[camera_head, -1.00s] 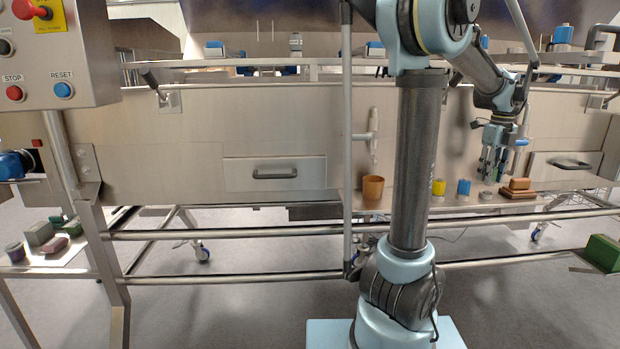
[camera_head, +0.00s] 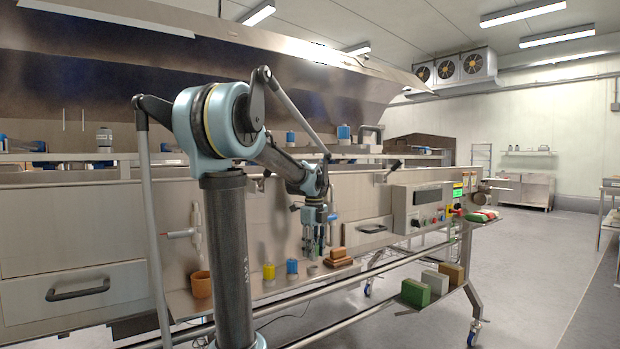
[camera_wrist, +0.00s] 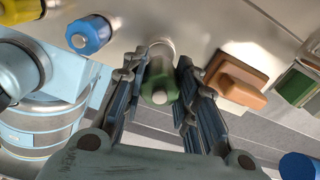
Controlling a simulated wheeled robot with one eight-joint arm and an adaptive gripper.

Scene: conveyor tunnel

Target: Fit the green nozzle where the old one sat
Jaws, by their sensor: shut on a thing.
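In the wrist view my gripper (camera_wrist: 162,66) is shut on the green nozzle (camera_wrist: 161,88), with one finger on each side. The nozzle has a green body and a pale round end. In the head view the fingers hide most of it. I cannot tell whether it still touches the shelf. A pipe fitting (camera_head: 196,222) is on the machine wall at the left, with a reddish-tipped side handle (camera_head: 178,234). I cannot make out its lower end.
A yellow nozzle (camera_head: 269,272) and a blue nozzle (camera_head: 292,267) stand left of my gripper, and an orange cup (camera_head: 201,286) farther left. A lower shelf holds a green block (camera_head: 415,293). Rails run along the front.

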